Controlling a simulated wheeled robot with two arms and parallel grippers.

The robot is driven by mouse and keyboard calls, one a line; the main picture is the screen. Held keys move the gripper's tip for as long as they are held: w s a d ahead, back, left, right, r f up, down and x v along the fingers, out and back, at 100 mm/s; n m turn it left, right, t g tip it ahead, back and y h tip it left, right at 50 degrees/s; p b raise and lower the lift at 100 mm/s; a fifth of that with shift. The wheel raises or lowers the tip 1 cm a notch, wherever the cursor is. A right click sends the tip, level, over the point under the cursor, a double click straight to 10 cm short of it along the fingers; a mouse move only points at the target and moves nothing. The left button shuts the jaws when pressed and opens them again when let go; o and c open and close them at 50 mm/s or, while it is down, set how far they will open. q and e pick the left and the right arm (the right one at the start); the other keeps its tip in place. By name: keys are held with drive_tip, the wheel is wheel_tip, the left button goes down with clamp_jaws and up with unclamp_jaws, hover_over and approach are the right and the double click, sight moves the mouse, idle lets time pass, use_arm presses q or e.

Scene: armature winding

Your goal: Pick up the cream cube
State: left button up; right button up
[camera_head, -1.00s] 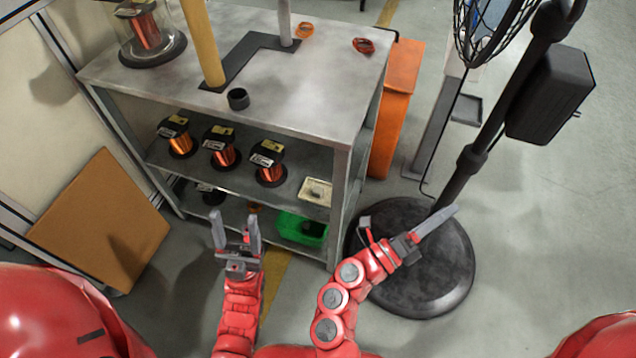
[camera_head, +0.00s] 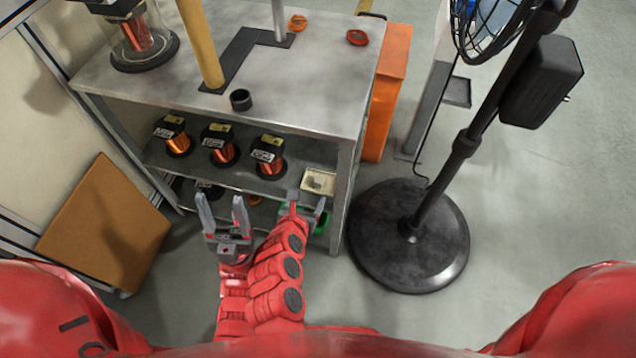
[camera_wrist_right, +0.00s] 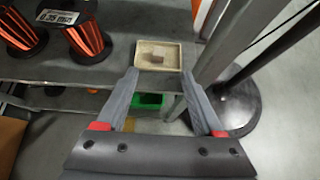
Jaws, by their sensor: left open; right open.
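The cream cube (camera_wrist_right: 159,53) lies in a small cream tray (camera_wrist_right: 146,64) on the shelf. In the head view the tray (camera_head: 321,180) is at the right end of the middle shelf, and the cube is too small there to make out clearly. My right gripper (camera_wrist_right: 159,74) is open and empty. In the wrist view its two fingers point at the shelf, with the tray just beyond and between the tips. In the head view the right gripper (camera_head: 307,203) is in front of the shelf, below the tray. My left gripper (camera_head: 220,200) is open and empty, left of it.
Several copper wire spools (camera_head: 221,145) stand on the shelf (camera_head: 284,184) left of the tray. A metal rack leg (camera_head: 343,195) is close on the right. A green bin (camera_head: 322,222) is below. A fan's round base (camera_head: 410,240) is on the floor to the right.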

drive_tip(key=b, duration=0.1)
approach(319, 181)
drive_tip(key=x, duration=0.3)
drive_tip(key=shift+w+d, duration=0.15)
drive_tip(key=shift+w, duration=0.25)
drive_tip(key=b+x, duration=0.2)
drive_tip(key=x, duration=0.2)
drive_tip(key=shift+f, duration=0.35)
drive_tip(key=shift+w+f, duration=0.2)
drive_tip(key=shift+w, duration=0.25)
clamp_jaws()
